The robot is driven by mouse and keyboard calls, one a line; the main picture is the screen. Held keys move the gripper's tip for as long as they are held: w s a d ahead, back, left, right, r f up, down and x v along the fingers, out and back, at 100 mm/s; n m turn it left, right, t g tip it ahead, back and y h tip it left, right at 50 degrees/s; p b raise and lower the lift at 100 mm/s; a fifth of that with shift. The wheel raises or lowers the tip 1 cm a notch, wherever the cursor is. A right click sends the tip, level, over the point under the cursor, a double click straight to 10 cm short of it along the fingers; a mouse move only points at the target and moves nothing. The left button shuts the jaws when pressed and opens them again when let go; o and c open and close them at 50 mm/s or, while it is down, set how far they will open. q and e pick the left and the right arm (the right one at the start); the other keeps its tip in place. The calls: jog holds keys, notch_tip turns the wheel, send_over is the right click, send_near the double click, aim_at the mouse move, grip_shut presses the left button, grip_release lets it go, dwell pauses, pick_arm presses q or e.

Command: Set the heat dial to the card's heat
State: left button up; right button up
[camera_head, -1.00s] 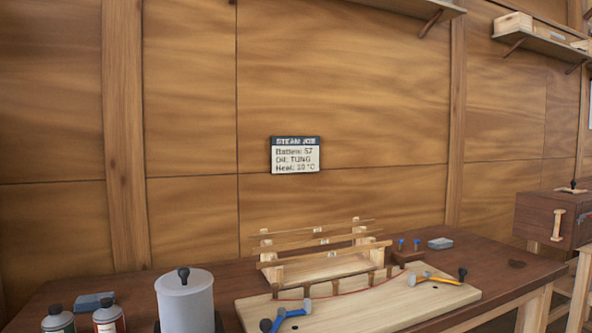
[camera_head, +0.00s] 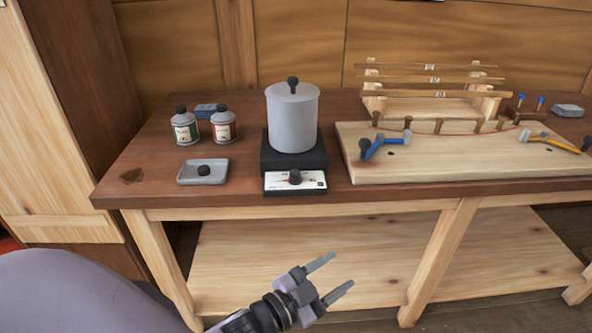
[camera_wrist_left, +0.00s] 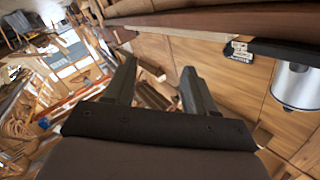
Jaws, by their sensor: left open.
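The heat dial (camera_head: 295,177) is a dark knob on the white front panel (camera_head: 312,181) of a black heater (camera_head: 276,157) at the table's front edge. A grey lidded pot (camera_head: 292,120) stands on the heater. The job card is out of the head view now; only a dark sliver shows at the top edge. My left gripper (camera_head: 331,278) is open and empty, below and in front of the table edge, under the dial. In the left wrist view its two fingers (camera_wrist_left: 158,85) are apart with nothing between them. My right gripper is not in view.
Two bottles (camera_head: 185,129) (camera_head: 223,126) and a grey tray (camera_head: 203,172) with a dark knob-like piece stand left of the heater. A pale board (camera_head: 440,170) with clamps and a batten rack lies to the right. A lower shelf (camera_head: 380,250) is bare.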

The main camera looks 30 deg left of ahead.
pick_arm(q)
jog(key=w+d+r+m+h+b, duration=0.1)
jog(key=w+d+r+m+h, duration=0.3)
jog(key=r+m+h, duration=0.25)
notch_tip(320, 180, up, 9)
jog(key=m+g+y+b, duration=0.9)
jog(key=m+g+y, duration=0.3)
jog(key=m, duration=1)
send_over(295, 172)
jog(key=s, duration=0.3)
jog(key=x, duration=0.3)
jog(key=b+x, duration=0.1)
jog(key=x, duration=0.2)
jog(key=shift+a+f, duration=0.25)
